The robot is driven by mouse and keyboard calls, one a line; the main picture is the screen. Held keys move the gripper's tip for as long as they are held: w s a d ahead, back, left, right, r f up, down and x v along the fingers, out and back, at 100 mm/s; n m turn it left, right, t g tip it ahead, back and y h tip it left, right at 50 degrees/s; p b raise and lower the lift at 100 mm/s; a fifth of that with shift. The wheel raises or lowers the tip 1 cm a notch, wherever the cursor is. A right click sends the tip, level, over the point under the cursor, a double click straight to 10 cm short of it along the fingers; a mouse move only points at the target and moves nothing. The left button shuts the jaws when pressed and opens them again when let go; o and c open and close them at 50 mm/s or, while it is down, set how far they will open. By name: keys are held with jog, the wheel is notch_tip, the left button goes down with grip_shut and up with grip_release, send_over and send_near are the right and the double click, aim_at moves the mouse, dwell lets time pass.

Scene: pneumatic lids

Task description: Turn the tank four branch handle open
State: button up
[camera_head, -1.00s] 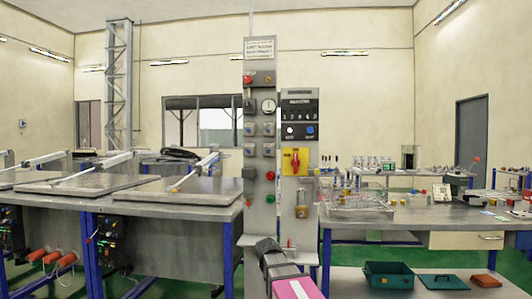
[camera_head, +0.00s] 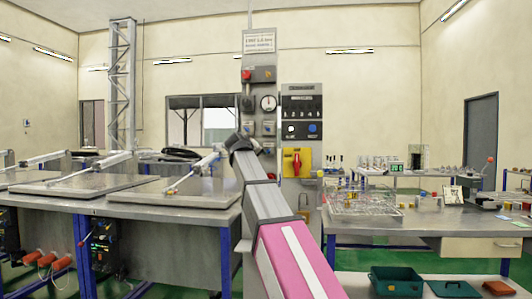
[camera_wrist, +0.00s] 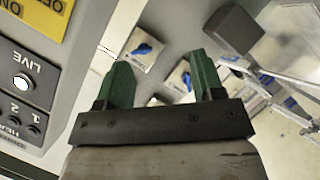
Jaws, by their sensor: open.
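The panel post (camera_head: 258,75) carries small blue handles on pale square plates. In the head view an upper right blue handle (camera_head: 268,127) shows, and my arm covers most of the lower ones. In the wrist view one blue handle (camera_wrist: 143,49) lies ahead near the left finger. Another blue handle (camera_wrist: 187,79) lies between the fingers, nearer the right one, with its plate partly hidden. My gripper (camera_wrist: 158,72) is open and empty, its green fingers pointing toward the panel. I cannot read which handle is tank four.
A dark block (camera_wrist: 235,28) juts from the panel close beyond the right finger. To the left is a panel with a LIVE light (camera_wrist: 21,83). The head view shows a red switch on a yellow plate (camera_head: 297,162), a left bench (camera_head: 175,193) and a right bench (camera_head: 430,222).

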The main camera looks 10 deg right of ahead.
send_near(267, 151)
jog(key=x, duration=0.8)
jog(key=shift+s+d+f, duration=0.2)
jog(key=shift+s+d, duration=0.05)
jog(key=shift+d, duration=0.05)
jog(key=shift+c, duration=0.3)
jog(key=c, duration=0.9)
